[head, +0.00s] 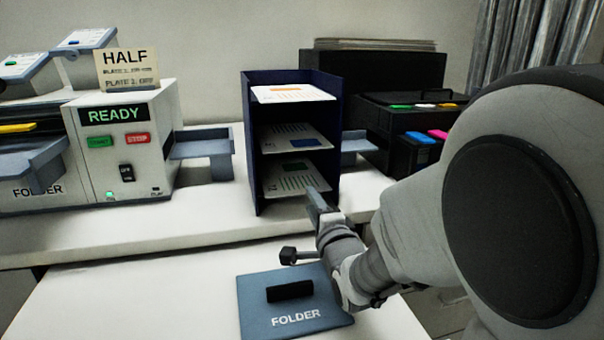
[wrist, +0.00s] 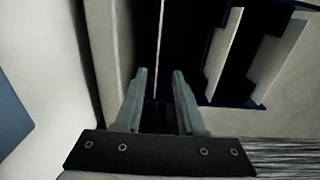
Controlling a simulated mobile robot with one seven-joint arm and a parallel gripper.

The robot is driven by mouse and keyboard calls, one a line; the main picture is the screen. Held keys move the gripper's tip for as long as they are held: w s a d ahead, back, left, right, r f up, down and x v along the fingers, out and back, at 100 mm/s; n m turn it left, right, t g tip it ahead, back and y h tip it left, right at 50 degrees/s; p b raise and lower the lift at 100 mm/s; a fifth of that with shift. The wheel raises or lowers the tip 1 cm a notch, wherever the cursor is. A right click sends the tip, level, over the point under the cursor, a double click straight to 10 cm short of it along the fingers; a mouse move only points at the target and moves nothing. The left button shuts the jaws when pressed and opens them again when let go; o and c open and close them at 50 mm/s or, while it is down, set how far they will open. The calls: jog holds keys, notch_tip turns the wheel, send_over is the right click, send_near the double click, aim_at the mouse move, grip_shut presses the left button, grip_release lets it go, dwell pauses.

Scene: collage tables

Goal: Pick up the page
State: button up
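A dark blue upright rack (head: 248,150) stands on the back table with three shelves, each bearing a printed page. The top page (head: 295,93) has orange print, the middle page (head: 290,137) a blue block, the bottom page (head: 285,180) green print. My gripper (head: 314,192) is at the rack's lower front right, by the bottom page's near edge. In the wrist view its two fingers (wrist: 160,73) are apart, with a gap between them. A thin pale edge (wrist: 159,35) runs down into that gap; I cannot tell whether it touches a finger.
A blue plate marked FOLDER (head: 260,305) with a black handle lies on the near table. A white machine showing READY (head: 130,150) stands left, with a grey tray (head: 202,148) between it and the rack. Black boxes (head: 375,130) stand right, behind my arm.

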aim_at(304, 193)
jog(key=shift+a+f+x, duration=0.1)
jog(key=shift+f+x, duration=0.05)
jog(key=shift+x, duration=1)
jog(key=shift+a+f+x, duration=0.1)
jog(key=shift+x, duration=1.1)
jog(key=shift+w+a, duration=0.15)
jog(key=shift+w, duration=0.4)
grip_shut()
